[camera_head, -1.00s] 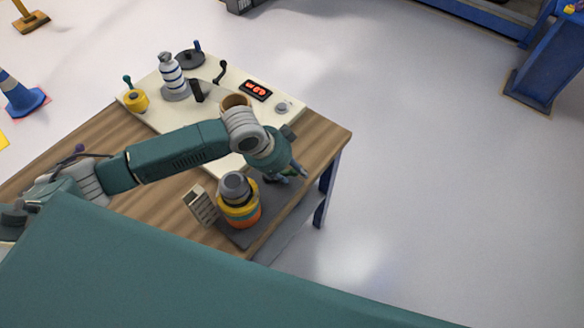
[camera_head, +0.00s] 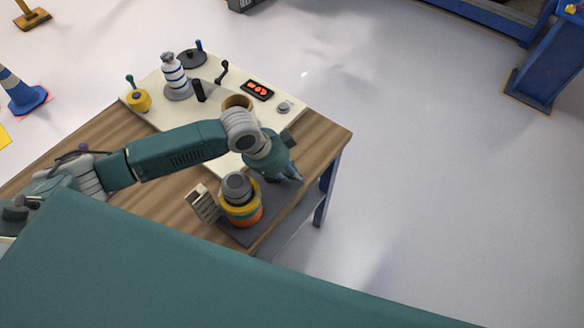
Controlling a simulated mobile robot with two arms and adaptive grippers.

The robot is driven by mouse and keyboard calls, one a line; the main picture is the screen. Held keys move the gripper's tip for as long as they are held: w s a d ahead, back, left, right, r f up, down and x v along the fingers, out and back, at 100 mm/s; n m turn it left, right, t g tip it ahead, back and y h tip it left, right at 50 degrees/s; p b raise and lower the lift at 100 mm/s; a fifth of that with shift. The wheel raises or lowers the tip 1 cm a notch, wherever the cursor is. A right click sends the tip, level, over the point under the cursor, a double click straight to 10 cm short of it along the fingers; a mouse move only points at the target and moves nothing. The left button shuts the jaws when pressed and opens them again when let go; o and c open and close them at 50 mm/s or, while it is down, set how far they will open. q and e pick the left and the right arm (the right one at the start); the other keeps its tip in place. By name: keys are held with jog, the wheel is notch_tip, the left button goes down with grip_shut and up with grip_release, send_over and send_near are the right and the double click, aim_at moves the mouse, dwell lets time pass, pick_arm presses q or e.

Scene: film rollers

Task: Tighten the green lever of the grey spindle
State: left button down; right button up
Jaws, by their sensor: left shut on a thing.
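My left gripper (camera_head: 289,177) is low over the right end of the table, beside a grey-topped stack of yellow and orange rolls. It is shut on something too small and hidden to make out. A grey-based spindle (camera_head: 178,92) with a white, blue-striped roll stands upright on the cream board. A yellow knob (camera_head: 139,102) carries a green-teal lever (camera_head: 129,81) at the board's left end. I cannot make out a green lever on a grey spindle. A small grey knob (camera_head: 283,107) sits at the board's right. My right gripper is not in view.
The cream board (camera_head: 160,118) lies on a wooden table (camera_head: 325,133). It carries a red-lit display (camera_head: 258,90), a black crank (camera_head: 222,72) and a dark disc (camera_head: 190,58). The roll stack (camera_head: 241,206) stands on a dark mat beside a beige keypad (camera_head: 204,204).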

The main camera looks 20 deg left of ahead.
pick_arm(q)
jog(key=shift+d+r, duration=0.15)
jog(key=shift+r, duration=0.05)
jog(key=c, duration=1.5)
grip_release()
jog(key=v, duration=1.2)
jog(key=shift+f, duration=0.1)
